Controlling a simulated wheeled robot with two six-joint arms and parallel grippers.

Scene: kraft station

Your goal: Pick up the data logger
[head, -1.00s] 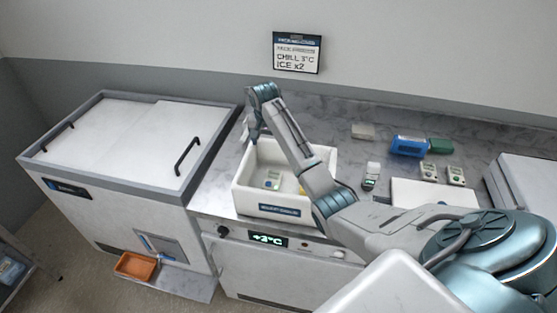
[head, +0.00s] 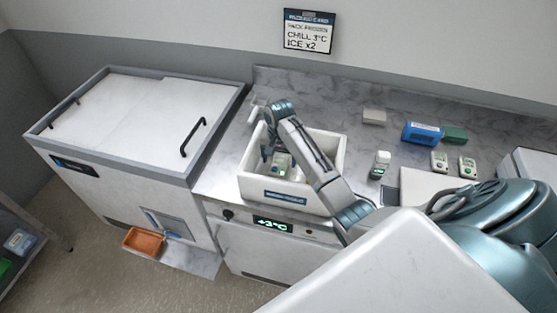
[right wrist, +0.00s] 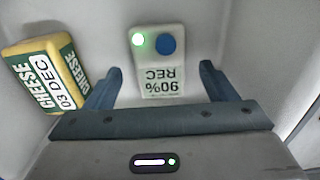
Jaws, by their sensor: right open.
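The data logger (right wrist: 158,48) is a small white device with a lit green light, a blue button and a label reading "90% REC". It lies in the white open box (head: 262,189) on the counter; in the head view it shows (head: 283,160) beside my gripper. My right gripper (right wrist: 160,68) is open inside the box, its blue fingers apart on either side of the logger's label end. I cannot tell whether they touch it. A yellow cheese pack (right wrist: 44,72) lies left of the logger in the wrist view. My left gripper is not in view.
Box walls stand close around my right gripper. On the counter (head: 340,112) to the right are a small white device (head: 380,164), two similar devices (head: 439,162), a blue pack (head: 421,132) and a green pack (head: 454,135). A white-lidded chest (head: 135,115) stands left.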

